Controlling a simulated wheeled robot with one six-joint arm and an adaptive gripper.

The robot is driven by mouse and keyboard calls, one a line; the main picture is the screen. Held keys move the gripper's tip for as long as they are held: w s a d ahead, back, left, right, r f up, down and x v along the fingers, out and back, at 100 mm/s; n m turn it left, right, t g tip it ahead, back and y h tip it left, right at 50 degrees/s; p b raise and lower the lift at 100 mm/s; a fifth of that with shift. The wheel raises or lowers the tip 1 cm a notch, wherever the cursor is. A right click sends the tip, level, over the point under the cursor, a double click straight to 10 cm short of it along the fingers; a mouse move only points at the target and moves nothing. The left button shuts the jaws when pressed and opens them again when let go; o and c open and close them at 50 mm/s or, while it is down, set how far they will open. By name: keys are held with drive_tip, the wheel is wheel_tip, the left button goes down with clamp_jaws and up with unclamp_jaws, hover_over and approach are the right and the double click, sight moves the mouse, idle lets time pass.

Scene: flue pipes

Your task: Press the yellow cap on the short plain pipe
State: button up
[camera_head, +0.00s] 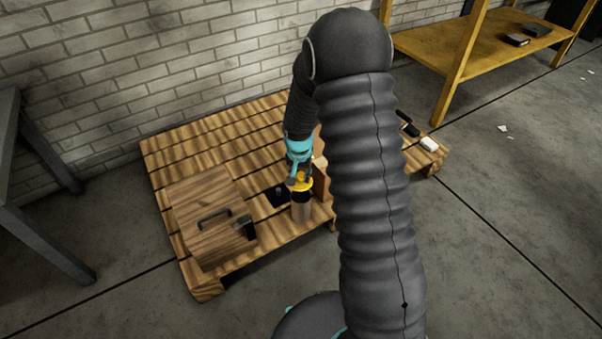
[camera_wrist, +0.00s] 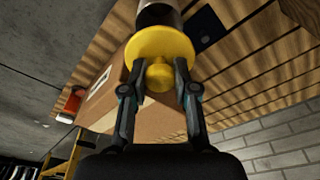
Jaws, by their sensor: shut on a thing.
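The yellow cap is a round disc with a knob, seen in the head view (camera_head: 303,183) and the wrist view (camera_wrist: 162,50). My gripper (camera_wrist: 160,78) is shut on the knob, one finger on each side; it also shows in the head view (camera_head: 299,180). The short plain pipe (camera_head: 301,210) stands upright on the pallet, directly below the cap. In the wrist view the pipe's grey end (camera_wrist: 160,14) meets the far side of the disc. The disc hides the rim, so I cannot tell whether the cap is seated or just touching.
The slatted wooden pallet (camera_head: 190,152) carries a wooden box with a handle (camera_head: 205,238) left of the pipe. A dark item (camera_head: 277,195) lies close to the pipe, and a cardboard box (camera_wrist: 148,112) stands beside it. Black and white items (camera_head: 429,144) lie at the pallet's right end.

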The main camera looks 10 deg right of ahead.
drive_tip(key=shift+f+b, duration=1.9)
drive_tip(key=shift+f, duration=1.2)
drive_tip(key=shift+f+b, duration=0.2)
drive_tip(key=shift+b, duration=0.6)
idle(0.7)
drive_tip(key=o, duration=1.4)
drive_tip(key=shift+r, duration=0.1)
drive_tip(key=shift+r+p, duration=1.95)
drive_tip(key=shift+r, duration=1.5)
